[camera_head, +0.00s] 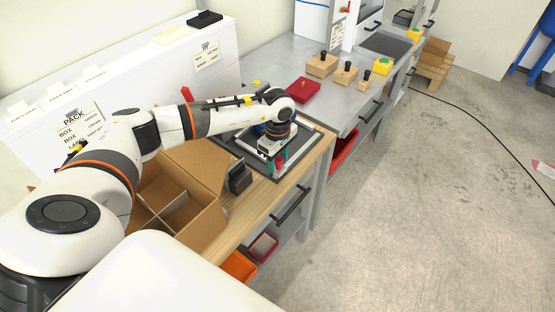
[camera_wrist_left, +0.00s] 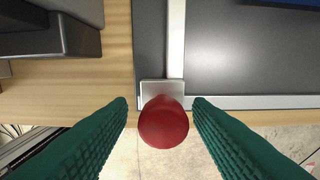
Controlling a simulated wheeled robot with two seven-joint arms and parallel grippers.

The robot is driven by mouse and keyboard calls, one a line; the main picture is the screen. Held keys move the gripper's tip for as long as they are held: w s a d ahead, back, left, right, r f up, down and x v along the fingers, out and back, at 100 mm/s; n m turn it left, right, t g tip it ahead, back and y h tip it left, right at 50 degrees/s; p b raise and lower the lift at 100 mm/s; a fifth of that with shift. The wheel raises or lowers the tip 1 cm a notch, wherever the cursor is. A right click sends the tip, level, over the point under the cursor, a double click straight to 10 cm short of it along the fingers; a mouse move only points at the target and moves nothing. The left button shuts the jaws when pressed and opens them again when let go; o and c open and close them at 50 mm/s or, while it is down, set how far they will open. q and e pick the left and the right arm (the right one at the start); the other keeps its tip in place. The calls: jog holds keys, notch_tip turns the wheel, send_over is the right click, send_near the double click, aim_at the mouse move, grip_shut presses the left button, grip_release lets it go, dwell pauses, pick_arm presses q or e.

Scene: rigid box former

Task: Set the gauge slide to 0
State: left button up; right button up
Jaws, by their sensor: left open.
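The gauge slide shows in the left wrist view as a silver block (camera_wrist_left: 150,90) with a round red knob (camera_wrist_left: 163,122), at the near end of a pale metal rail (camera_wrist_left: 176,40). The rail runs beside a dark flat plate (camera_wrist_left: 240,55). No scale numbers can be read. My left gripper (camera_wrist_left: 160,105) is open, with its green fingers to either side of the red knob and gaps on both sides. In the head view, my left gripper (camera_head: 275,162) points down at the near edge of the framed plate, and my wrist hides much of the plate. My right gripper is not in view.
An open cardboard box with dividers (camera_head: 205,220) and a dark block-like device (camera_head: 238,178) stand left of the plate. Open floor lies to the right.

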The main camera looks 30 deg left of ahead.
pick_arm(q)
notch_tip(320, 180, up, 12)
jog(key=b, duration=0.3)
jog(key=shift+f, duration=0.2)
dwell(0.3)
